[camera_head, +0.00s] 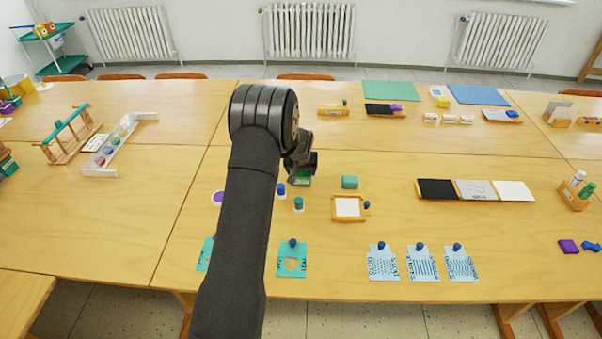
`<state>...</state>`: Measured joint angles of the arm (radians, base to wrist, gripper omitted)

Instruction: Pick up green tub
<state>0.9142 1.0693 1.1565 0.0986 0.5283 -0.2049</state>
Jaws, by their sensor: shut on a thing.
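My gripper (303,170) is over the middle of the table, partly hidden behind my arm. It is shut on a small green tub (303,181), of which only a part shows just below the jaws. I cannot tell whether the tub touches the table. A teal-green block (349,182) lies on the table just right of the gripper, apart from it.
Two small capped pots, one blue (281,190) and one teal (298,204), stand close in front of the gripper. A framed white card (348,207) lies to the right. Cards with blue knobs (381,262) line the front.

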